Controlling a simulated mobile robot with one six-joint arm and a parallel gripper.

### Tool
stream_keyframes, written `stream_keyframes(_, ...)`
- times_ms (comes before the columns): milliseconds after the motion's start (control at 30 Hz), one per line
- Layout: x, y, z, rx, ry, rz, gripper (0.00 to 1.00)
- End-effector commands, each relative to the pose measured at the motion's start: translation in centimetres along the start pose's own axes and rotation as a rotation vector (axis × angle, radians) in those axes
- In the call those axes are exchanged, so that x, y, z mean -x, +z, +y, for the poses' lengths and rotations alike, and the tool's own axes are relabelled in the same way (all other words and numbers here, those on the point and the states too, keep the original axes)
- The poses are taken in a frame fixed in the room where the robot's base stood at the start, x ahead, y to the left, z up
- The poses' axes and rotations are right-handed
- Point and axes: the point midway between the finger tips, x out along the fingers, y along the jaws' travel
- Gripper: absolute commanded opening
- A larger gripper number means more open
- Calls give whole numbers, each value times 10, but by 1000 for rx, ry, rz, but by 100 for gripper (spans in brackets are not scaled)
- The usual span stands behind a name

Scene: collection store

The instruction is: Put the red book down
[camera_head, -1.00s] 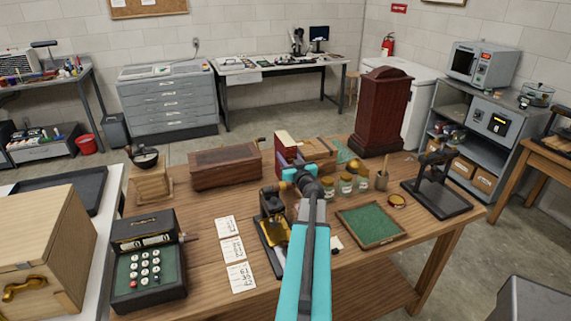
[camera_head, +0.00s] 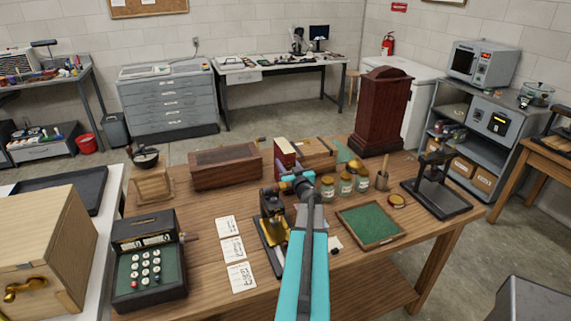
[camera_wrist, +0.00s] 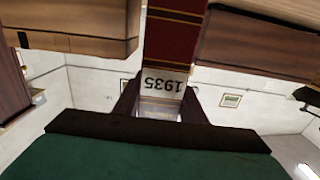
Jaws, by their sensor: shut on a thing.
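The red book (camera_head: 285,152) is upright at the back of the wooden table, with a pale top edge. My gripper (camera_head: 289,174) is shut on it from the near side. In the wrist view, which is upside down, the red spine (camera_wrist: 176,30) with its white "1935" label (camera_wrist: 164,83) sits between my fingers (camera_wrist: 160,104). The book's lower end is out of the wrist view and hidden behind my gripper in the head view, so I cannot tell whether it touches the table.
A dark wooden box (camera_head: 225,168) stands left of the book and a lighter box (camera_head: 316,150) close on its right. Glass jars (camera_head: 345,184) stand to the right of my gripper. A brass instrument (camera_head: 272,208) is nearer. A tall dark red case (camera_head: 380,112) stands behind right.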

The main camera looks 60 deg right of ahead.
Motion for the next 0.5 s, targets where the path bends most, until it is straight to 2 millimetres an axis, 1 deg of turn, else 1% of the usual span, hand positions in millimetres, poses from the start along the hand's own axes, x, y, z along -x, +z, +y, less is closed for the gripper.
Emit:
stream_keyframes(33,0,0,0,-1,-1,3,0)
stream_keyframes(67,0,2,0,0,0,0,39)
stream_keyframes(100,0,1,0,0,0,0,46)
stream_keyframes(167,0,1,0,0,0,0,56)
stream_keyframes(500,0,0,0,0,0,0,56)
